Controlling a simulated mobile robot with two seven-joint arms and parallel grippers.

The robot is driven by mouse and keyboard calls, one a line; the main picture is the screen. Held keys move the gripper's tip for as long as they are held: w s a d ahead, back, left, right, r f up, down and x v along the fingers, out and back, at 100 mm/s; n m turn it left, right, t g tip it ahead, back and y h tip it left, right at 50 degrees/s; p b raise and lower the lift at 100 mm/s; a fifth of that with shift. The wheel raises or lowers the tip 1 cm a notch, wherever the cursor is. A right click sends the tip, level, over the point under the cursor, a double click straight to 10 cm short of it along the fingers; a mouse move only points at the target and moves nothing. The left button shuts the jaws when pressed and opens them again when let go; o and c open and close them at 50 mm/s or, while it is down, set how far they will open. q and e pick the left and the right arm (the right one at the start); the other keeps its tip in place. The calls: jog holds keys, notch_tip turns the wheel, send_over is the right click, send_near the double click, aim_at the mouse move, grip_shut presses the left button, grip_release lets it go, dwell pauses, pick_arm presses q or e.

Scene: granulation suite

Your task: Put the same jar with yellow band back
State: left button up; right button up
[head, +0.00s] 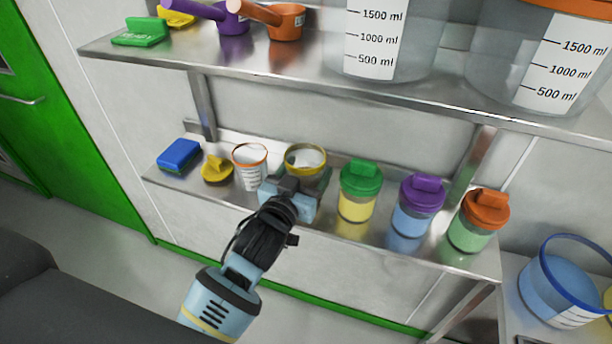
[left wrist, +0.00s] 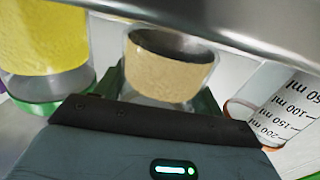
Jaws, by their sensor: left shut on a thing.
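The open jar with yellow band (head: 305,149) is at the lower shelf, between a small measuring cup and a green-lidded jar. My left gripper (head: 291,190) reaches in from the front and is shut on it. In the left wrist view the jar (left wrist: 170,65) is clear with tan contents, and the gripper's green fingers (left wrist: 163,95) lie on both sides of it. The jar looks upright. I cannot tell whether its base touches the shelf. A yellow lid (head: 217,170) lies on the shelf to the left. My right gripper is out of view.
The lower shelf (head: 390,242) also holds a blue block (head: 179,155), the orange-rimmed measuring cup (head: 249,168), and jars with green (head: 360,181), purple (head: 420,196) and orange (head: 484,213) lids. The upper shelf (head: 290,72) with scoops and large containers overhangs it.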

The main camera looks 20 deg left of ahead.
pick_arm(q)
jog(key=shift+f, duration=0.65)
jog(key=shift+f, duration=0.15)
jog(key=o, duration=1.7)
jog(key=s+a+b, duration=0.1)
jog(key=s, duration=1.1)
jog(key=shift+a, duration=0.2)
